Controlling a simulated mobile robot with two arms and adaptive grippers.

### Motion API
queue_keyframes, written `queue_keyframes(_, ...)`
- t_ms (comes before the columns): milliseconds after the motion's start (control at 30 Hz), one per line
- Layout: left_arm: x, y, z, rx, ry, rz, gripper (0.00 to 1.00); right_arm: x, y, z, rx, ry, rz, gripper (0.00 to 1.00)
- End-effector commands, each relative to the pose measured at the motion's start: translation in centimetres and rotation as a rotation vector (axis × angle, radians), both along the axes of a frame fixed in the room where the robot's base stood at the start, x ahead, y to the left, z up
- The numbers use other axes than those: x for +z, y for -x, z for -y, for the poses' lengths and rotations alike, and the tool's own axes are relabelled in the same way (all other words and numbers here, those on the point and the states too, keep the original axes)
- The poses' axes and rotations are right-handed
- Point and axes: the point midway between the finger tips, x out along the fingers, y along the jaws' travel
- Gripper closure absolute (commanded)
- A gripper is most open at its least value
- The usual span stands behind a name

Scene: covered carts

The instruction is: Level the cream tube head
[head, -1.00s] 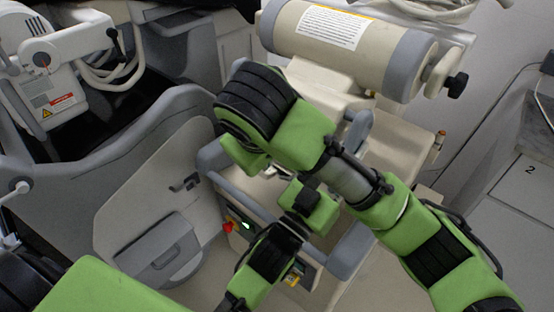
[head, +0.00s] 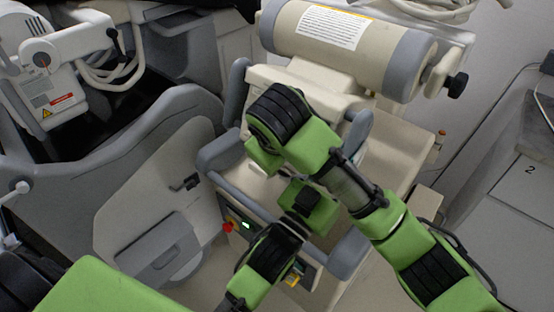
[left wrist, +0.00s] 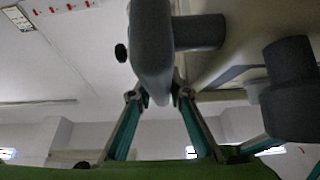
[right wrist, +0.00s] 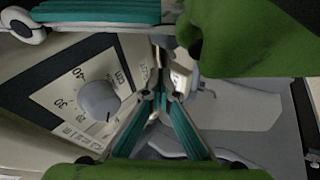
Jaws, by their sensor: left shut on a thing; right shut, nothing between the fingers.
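The cream tube head (head: 292,28) is a cream cylinder with grey end bands and a white label. In the head view its long axis slopes down to the right. Below it are a cream housing and two grey handles, one at left (head: 236,95) and one at right (head: 358,130). In the left wrist view my left gripper (left wrist: 162,98) is shut on the lower end of a grey handle (left wrist: 152,45). My right gripper (right wrist: 163,95) is shut and empty beside a grey dial knob (right wrist: 100,100) with a centimetre scale. My arms hide much of both grippers in the head view.
A black knob (head: 457,85) sticks out at the tube's right end. A grey rail (head: 250,205) and a panel with a red button (head: 228,227) lie below. Another machine (head: 55,85) stands at the left, and a grey cabinet (head: 510,210) at the right.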

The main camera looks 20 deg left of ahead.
Motion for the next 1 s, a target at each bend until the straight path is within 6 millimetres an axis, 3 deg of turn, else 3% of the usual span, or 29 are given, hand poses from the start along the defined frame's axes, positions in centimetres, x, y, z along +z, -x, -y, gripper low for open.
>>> queue_keyframes(33,-0.8,-0.1,0.1,0.000,-0.006,-0.018,1.00,-0.2,-0.1,0.1,-0.001,0.000,-0.001,1.00)
queue_keyframes(200,-0.8,-0.1,0.1,0.000,-0.006,-0.018,1.00,-1.6,-1.0,0.4,-0.003,0.002,-0.002,1.00)
queue_keyframes(433,-0.5,0.0,0.1,0.000,-0.004,-0.012,1.00,-1.7,-1.1,0.5,-0.004,0.004,-0.001,1.00)
queue_keyframes(467,-0.5,0.0,0.0,0.000,-0.004,-0.011,0.78,-1.7,-1.1,0.5,-0.004,0.004,-0.001,1.00)
queue_keyframes(500,-0.5,0.0,0.0,0.000,-0.003,-0.010,0.76,-1.8,-1.1,0.5,-0.004,0.004,-0.001,1.00)
queue_keyframes(833,-0.3,0.1,0.0,0.000,-0.002,-0.006,0.76,-1.7,-1.1,0.4,-0.003,0.002,-0.001,1.00)
queue_keyframes(1000,-0.9,1.5,-0.5,0.001,-0.002,-0.008,0.76,-1.6,-1.1,0.4,-0.002,0.002,0.001,1.00)
